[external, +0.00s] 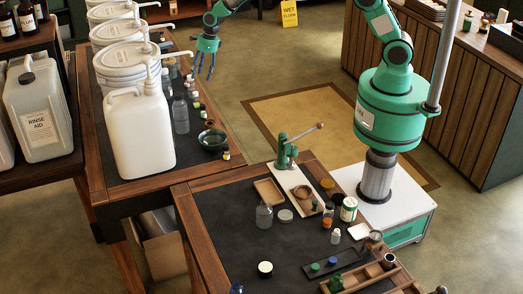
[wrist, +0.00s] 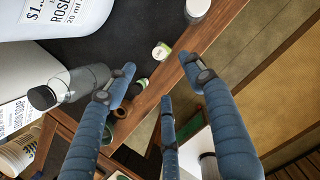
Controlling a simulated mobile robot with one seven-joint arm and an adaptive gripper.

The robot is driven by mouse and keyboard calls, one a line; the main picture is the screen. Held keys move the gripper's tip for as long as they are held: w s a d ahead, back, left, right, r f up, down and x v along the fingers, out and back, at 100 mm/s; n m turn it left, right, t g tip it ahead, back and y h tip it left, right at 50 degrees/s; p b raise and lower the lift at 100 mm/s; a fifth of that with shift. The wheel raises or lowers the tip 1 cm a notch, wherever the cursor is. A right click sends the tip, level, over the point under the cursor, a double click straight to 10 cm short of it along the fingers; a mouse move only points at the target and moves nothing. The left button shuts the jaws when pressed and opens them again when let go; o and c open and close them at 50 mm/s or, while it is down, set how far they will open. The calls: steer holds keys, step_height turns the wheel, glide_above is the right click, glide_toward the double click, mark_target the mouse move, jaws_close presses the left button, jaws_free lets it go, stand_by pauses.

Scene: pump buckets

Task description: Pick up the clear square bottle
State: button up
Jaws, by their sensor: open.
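A clear bottle with a dark cap (wrist: 82,82) shows at the left of the wrist view, beside the large white containers. Whether it is square in section is hard to tell. In the external view a clear bottle (external: 181,115) stands upright on the left table by the white jug. A second clear bottle (external: 264,216) stands on the near table. My gripper (external: 204,70) hangs above the far right edge of the left table, apart from both.
A white jug (external: 138,132) and white pump buckets (external: 122,66) line the left table. A green bowl (external: 212,140) and small jars sit near its right edge. A green lever press (external: 287,150) stands on the near table. The floor right of the left table is open.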

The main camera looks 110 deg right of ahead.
mark_target(204, 99)
steer(key=b+x, duration=0.1)
steer(key=x, duration=0.7)
steer(key=shift+f, duration=0.15)
steer(key=shift+b+x, duration=0.8)
steer(key=shift+x, duration=1.85)
steer(key=shift+s, duration=0.1)
jaws_close()
